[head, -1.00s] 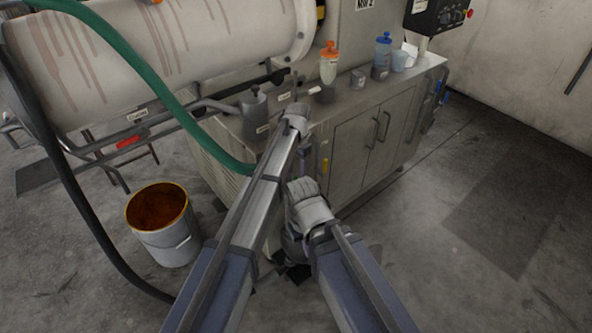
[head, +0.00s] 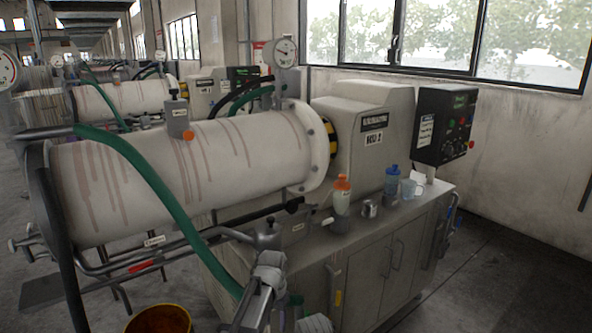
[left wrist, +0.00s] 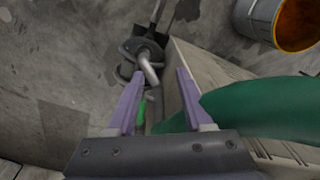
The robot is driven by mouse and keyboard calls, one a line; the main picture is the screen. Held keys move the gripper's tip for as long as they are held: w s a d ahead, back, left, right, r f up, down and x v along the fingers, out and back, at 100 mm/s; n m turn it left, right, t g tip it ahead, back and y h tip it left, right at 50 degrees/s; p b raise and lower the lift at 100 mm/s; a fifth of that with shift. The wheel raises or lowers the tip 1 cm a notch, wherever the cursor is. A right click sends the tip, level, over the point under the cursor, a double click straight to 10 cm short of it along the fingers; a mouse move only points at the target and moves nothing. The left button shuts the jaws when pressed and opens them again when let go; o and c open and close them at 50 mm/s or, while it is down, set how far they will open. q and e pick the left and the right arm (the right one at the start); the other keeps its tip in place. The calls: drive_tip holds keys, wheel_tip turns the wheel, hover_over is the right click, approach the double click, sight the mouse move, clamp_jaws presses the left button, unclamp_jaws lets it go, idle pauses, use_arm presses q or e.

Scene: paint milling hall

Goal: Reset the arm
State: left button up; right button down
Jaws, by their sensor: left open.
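My left arm (head: 262,285) reaches up from the bottom edge in the head view, in front of the metal cabinet; its fingers are not clear there. In the left wrist view my left gripper (left wrist: 160,80) is open, with two purple fingers apart and nothing held between them. A dark round fitting with a pale bent pipe (left wrist: 148,68) lies beyond the fingertips. Only a small grey top of what seems my right arm (head: 315,323) shows at the bottom edge; its gripper is out of view.
A green hose (head: 165,195) runs close to my left arm and also crosses the left wrist view (left wrist: 255,105). The cabinet top (head: 385,220) holds an orange-capped bottle (head: 342,195), a blue-capped bottle (head: 392,180) and cups. A bucket (head: 160,318) stands lower left. Floor at right is clear.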

use_arm(q)
drive_tip(key=s+a+n, duration=0.5)
drive_tip(key=s+a, duration=0.6)
drive_tip(key=s, duration=0.5)
drive_tip(key=s+d+m+y, duration=0.1)
drive_tip(key=s+d+m, duration=0.4)
drive_tip(key=d, duration=0.6)
wheel_tip(320, 180, up, 12)
drive_tip(key=n+p, duration=0.1)
drive_tip(key=p, duration=1.1)
drive_tip(key=shift+s+g, duration=0.25)
drive_tip(key=shift+g, duration=0.05)
